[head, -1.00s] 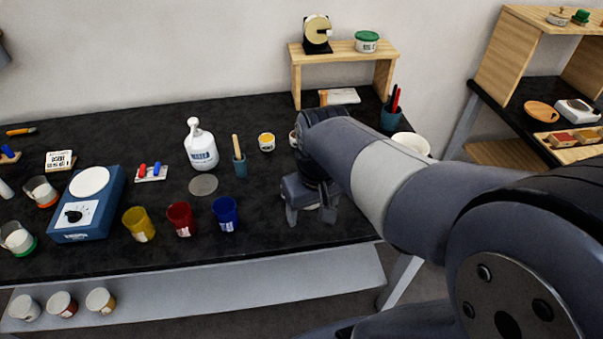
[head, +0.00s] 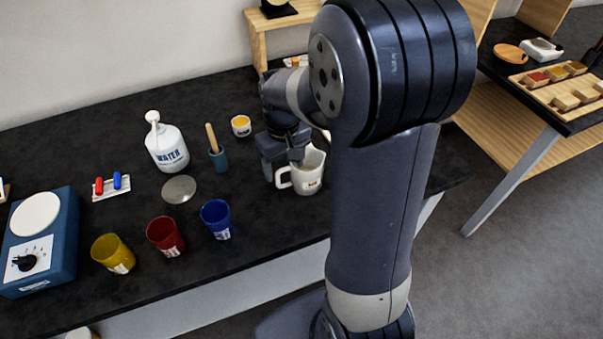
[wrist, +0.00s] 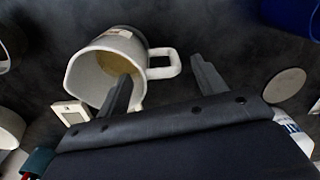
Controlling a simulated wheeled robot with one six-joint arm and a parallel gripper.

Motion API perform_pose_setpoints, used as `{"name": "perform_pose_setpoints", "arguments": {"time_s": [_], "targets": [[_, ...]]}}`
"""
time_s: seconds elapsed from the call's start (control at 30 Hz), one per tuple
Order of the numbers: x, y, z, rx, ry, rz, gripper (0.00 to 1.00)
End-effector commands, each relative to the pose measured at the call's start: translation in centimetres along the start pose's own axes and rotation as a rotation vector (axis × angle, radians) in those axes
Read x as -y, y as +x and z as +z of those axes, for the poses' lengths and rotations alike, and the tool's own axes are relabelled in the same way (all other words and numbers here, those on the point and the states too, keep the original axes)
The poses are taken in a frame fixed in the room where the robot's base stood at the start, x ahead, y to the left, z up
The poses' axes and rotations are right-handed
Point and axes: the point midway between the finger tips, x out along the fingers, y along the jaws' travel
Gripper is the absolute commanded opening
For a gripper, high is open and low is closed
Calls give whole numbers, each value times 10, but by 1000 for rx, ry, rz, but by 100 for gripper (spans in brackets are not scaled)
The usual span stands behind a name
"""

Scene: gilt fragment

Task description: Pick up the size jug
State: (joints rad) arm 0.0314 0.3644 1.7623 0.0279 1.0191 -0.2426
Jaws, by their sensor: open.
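The size jug, a white jug with a small label, stands upright on the black bench in the head view (head: 311,174). Its handle faces left there. In the wrist view the jug (wrist: 132,48) shows its open mouth, with something tan inside and its handle pointing right. My gripper (head: 282,165) is open at the jug's handle side. In the wrist view, the handle lies between the two fingers of my gripper (wrist: 161,68). One finger overlaps the jug's mouth and the other is beyond the handle. I cannot tell whether either finger touches the jug.
Yellow (head: 113,253), red (head: 165,235) and blue (head: 216,217) cups stand left of the jug. A yellow-topped pot (head: 241,125), a teal holder (head: 218,157) with a stick and a water bottle (head: 167,146) stand behind them. A wooden shelf (head: 258,40) is at the back.

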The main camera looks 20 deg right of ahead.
Motion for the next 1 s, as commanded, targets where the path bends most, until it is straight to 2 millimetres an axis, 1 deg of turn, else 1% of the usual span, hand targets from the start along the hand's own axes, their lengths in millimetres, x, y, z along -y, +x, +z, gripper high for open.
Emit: {"name": "perform_pose_setpoints", "arguments": {"time_s": [0.1,0.2,0.27,0.37,0.57,1.0], "targets": [[2,19,2,7,-1,-2,66],[2,34,2,6,0,-2,66],[2,40,2,6,0,-1,66],[2,45,2,2,0,-1,66],[2,45,1,1,0,0,66],[2,45,1,1,0,0,31]]}}
